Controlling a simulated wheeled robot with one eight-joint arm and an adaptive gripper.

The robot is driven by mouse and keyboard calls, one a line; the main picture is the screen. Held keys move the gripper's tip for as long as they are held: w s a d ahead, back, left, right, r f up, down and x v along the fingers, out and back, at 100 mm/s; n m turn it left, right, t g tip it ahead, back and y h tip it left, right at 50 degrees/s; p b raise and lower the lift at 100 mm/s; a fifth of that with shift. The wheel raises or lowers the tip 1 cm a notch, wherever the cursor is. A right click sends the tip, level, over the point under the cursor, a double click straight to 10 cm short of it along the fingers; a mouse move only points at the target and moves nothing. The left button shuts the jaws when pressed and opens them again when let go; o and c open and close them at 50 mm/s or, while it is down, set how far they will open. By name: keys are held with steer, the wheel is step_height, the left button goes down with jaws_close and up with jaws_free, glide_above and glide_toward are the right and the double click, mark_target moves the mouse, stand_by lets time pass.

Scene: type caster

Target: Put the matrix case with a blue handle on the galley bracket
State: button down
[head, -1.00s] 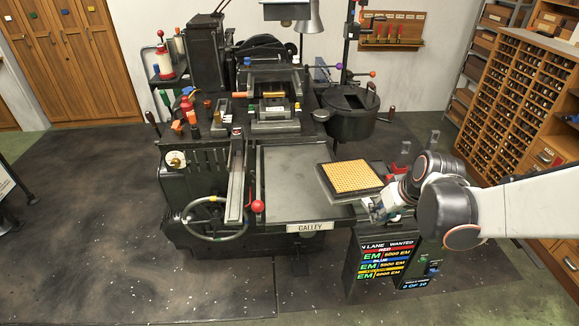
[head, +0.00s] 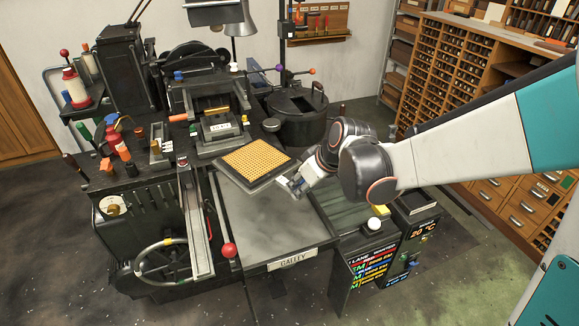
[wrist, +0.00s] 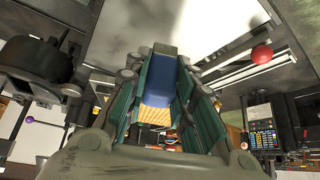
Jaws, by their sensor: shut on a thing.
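The matrix case (head: 257,160) is a flat dark tray with a yellow-orange grid, over the far end of the grey galley table (head: 263,226). I cannot tell whether it touches the surface. My gripper (head: 291,186) is at its near right edge. In the wrist view my gripper (wrist: 160,88) is shut on the blue handle (wrist: 158,84), with the case's yellow grid (wrist: 152,117) beyond it. The handle is hidden by my fingers in the head view. A white GALLEY label (head: 292,259) is on the table's front edge; I cannot make out a separate bracket.
The black casting machine (head: 213,120) stands just behind the case, with a round dark pot (head: 297,118) to its right. A red-knobbed lever (head: 229,250) rises at the table's left. A display panel (head: 374,272) is at the front right. The near part of the galley table is clear.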

step_height(320, 180, down, 15)
steer(key=b, duration=0.5)
steer(key=shift+f, duration=0.1)
steer(key=c, duration=1.4)
jaws_free()
steer(key=shift+o, duration=0.2)
steer(key=s+d+r+m+t+h+p, duration=0.1)
steer(key=s+d+r+m, duration=0.3)
steer(key=s+r, duration=0.6)
steer(key=s+d+r+m+t+h+p, duration=0.1)
steer(key=s+d+r+m+h+p, duration=0.2)
steer(key=s+d+r, duration=0.5)
steer(key=s+r, duration=0.3)
steer(key=r, duration=0.2)
steer(key=shift+s+r+m, duration=0.15)
steer(key=shift+s+m, duration=0.15)
steer(key=shift+m, duration=0.1)
steer(key=shift+a, duration=0.1)
